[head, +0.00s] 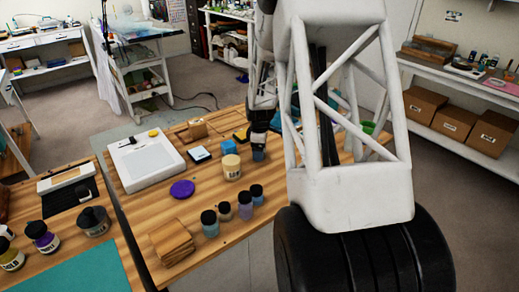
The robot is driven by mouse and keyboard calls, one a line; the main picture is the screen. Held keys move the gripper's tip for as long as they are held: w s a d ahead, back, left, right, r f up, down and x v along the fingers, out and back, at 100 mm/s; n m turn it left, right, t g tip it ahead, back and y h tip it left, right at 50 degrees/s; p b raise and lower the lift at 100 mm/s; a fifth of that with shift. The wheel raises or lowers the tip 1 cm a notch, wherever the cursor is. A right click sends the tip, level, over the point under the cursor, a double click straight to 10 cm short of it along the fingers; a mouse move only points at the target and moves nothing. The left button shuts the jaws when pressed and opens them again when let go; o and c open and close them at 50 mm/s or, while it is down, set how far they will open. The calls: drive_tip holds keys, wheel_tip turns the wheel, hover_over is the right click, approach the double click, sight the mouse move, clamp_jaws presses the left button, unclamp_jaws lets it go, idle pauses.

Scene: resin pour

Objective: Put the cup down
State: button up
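A small blue-grey cup (258,154) is at the end of my arm, over the middle of the wooden table (225,215). My dark gripper (259,144) comes down from above and appears shut on the cup's upper part. The fingers are small and partly hidden, and I cannot tell whether the cup's base touches the table. A cream jar (231,167) stands just left of the cup, closer to the camera.
Stacked wooden pieces (172,241) lie at the front. My arm hides the table's right part. Bare wood shows around the purple disc.

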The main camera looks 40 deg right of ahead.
drive_tip(key=shift+r, duration=0.2)
wheel_tip(320, 180, up, 12)
idle(0.7)
drive_tip(key=shift+a, duration=0.1)
idle(0.4)
drive_tip(key=s+a+r+m, duration=0.1)
drive_tip(key=s+a+r, duration=0.3)
drive_tip(key=a, duration=0.3)
drive_tip(key=s+a+r+m+t, duration=0.1)
drive_tip(key=s+a+r+m, duration=0.2)
drive_tip(key=a, duration=0.4)
drive_tip(key=s+a+r, duration=0.4)
drive_tip(key=s+a, duration=0.1)
drive_tip(key=a, duration=0.2)
drive_tip(key=s+a+m, duration=0.2)
drive_tip(key=s+a, duration=0.4)
drive_tip(key=s, duration=0.4)
drive_tip(key=s+a+m+t, duration=0.1)
drive_tip(key=s+a+m, duration=0.2)
drive_tip(key=s+a, duration=0.4)
drive_tip(key=s, duration=0.3)
drive_tip(key=shift+s+a+r+t, duration=0.15)
drive_tip(key=shift+s+a+t, duration=0.05)
drive_tip(key=shift+s+t, duration=0.1)
